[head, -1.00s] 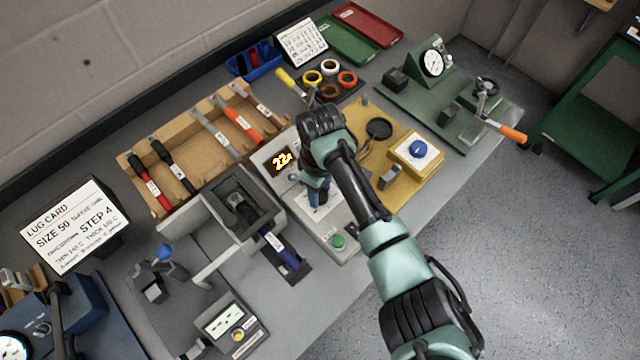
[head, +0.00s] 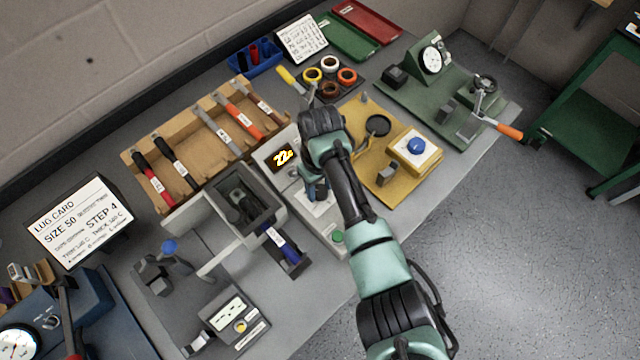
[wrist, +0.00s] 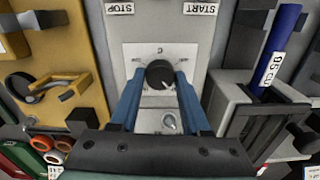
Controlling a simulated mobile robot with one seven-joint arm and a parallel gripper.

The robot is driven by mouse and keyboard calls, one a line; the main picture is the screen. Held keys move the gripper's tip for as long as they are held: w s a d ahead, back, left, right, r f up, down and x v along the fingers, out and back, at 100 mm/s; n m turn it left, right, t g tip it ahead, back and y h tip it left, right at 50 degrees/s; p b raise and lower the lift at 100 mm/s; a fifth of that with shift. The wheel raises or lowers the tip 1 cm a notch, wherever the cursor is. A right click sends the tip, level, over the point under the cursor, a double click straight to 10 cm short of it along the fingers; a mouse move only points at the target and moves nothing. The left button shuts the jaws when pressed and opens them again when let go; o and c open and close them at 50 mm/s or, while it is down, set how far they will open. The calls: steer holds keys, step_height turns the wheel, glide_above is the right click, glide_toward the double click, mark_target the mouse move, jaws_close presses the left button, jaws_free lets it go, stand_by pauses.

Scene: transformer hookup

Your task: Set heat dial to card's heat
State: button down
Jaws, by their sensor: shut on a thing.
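The heat dial (wrist: 160,74) is a round black knob on a white plate of the grey heater unit (head: 322,222). My gripper (wrist: 157,82) has its two blue fingers on either side of the knob and is shut on it. In the head view my gripper (head: 315,188) points down at the unit, and my wrist hides the dial. The lit display (head: 284,157) on the unit shows yellow digits that begin with 22; the last character is unclear. The lug card (head: 80,222) stands at the left and reads SIZE 50 and STEP 4, with smaller heat lines hard to read.
A green button (head: 337,237) sits at the unit's front end, near START and STOP labels. A yellow fixture (head: 390,178) stands close on the right. A wooden rack (head: 190,187) with several labelled cables is behind.

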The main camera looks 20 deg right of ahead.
mark_target(320, 190)
steer(key=shift+c, duration=1.8)
jaws_free()
steer(key=shift+r, duration=0.15)
step_height(320, 190, up, 13)
steer(key=b, duration=0.2)
steer(key=shift+w, duration=0.1)
